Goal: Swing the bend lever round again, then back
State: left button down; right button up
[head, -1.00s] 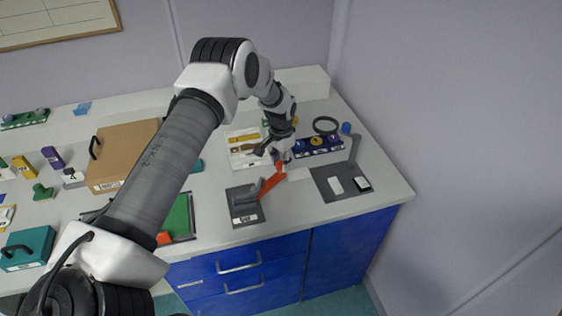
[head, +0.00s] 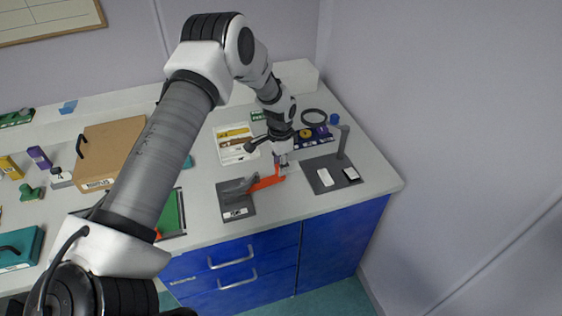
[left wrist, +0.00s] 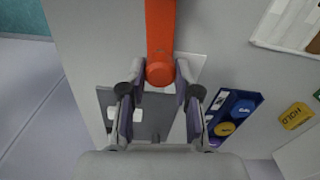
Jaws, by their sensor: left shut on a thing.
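The bend lever (head: 267,182) is an orange bar on a dark grey base plate (head: 236,211) with a white label, near the front edge of the bench. It points to the right and slightly back. My left gripper (head: 282,163) is at the lever's outer end. In the left wrist view the orange lever (left wrist: 160,28) runs down from the top, and its rounded end lies between the fingers of my left gripper (left wrist: 160,76). The gripper is shut on it. My right gripper is not in view.
A second dark plate (head: 323,163) with an upright grey post and two light pads stands right of the lever. Behind are a white tray (head: 222,156) and a blue holder (head: 325,136) with round pieces. A cardboard box (head: 114,138) stands left. Bench front is clear right of the lever.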

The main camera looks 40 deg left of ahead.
pick_arm(q)
jog(key=shift+s+d+f+m, duration=0.2)
jog(key=shift+s+d+m, duration=0.7)
jog(key=shift+d+m, duration=0.3)
jog(key=shift+s+d+m+b, duration=0.4)
jog(key=shift+s+d+m, duration=0.5)
jog(key=shift+m, duration=0.3)
jog(key=shift+s+d+m, duration=0.35)
jog(key=shift+s+m, duration=0.45)
jog(key=shift+s+d+m, duration=0.35)
jog(key=shift+s+m, duration=0.4)
jog(key=shift+m, duration=0.05)
jog(key=shift+s+d+m, duration=0.25)
jog(key=shift+s+m, duration=0.75)
jog(key=shift+s, duration=0.05)
jog(key=shift+s+f, duration=0.1)
jog(key=shift+f, duration=0.05)
jog(key=c, duration=1)
grip_release()
jog(key=shift+c, duration=0.2)
jog(key=shift+o, duration=1.1)
jog(key=shift+d, duration=0.1)
jog(key=shift+w+p, duration=0.2)
jog(key=shift+p, duration=0.1)
